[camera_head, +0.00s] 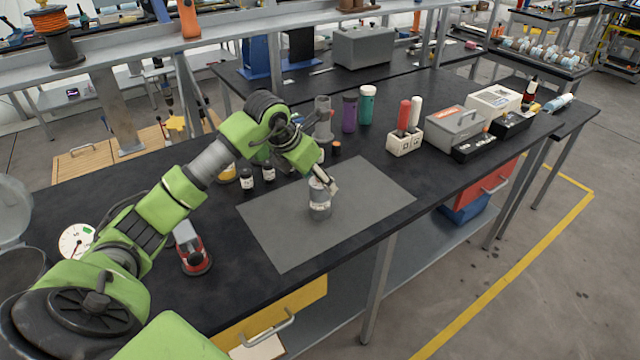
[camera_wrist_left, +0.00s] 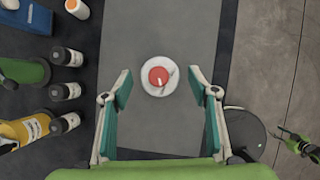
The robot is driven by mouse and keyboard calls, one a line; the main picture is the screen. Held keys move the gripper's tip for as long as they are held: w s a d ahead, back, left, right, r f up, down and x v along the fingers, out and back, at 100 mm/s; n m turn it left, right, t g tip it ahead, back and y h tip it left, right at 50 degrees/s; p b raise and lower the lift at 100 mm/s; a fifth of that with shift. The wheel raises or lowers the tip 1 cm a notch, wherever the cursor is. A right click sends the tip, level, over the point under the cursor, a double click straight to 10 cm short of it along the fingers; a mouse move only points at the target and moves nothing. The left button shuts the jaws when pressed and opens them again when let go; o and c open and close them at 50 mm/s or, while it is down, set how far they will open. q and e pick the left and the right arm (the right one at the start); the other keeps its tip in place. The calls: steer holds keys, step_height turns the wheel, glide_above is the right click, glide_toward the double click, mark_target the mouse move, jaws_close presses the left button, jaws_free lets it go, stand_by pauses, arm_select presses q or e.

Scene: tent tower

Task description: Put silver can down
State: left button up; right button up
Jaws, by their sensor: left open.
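The silver can (camera_head: 320,208) stands upright on the grey mat (camera_head: 370,190) on the black workbench. In the left wrist view the can (camera_wrist_left: 148,84) shows from above as a pale round top with a red centre. My left gripper (camera_head: 325,184) is over the can in the head view, covering part of its top. In the left wrist view the left gripper (camera_wrist_left: 160,88) is open, with one finger to each side of the can and visible gaps between. I cannot tell the exact height of the fingertips.
Small dark bottles (camera_head: 268,174) stand left of the mat. Purple (camera_head: 349,114) and teal (camera_head: 367,105) bottles stand behind it. A white holder (camera_head: 404,144) and a grey toolbox (camera_head: 455,127) are to the right. A red-and-grey device (camera_head: 193,250) sits at front left. The mat around the can is clear.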

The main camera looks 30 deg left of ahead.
arm_select(q)
steer(key=d+b+v, duration=0.1)
steer(key=v, duration=0.8)
steer(key=shift+s+a+r, duration=0.25)
steer(key=shift+a, duration=0.25)
steer(key=shift+f, duration=0.1)
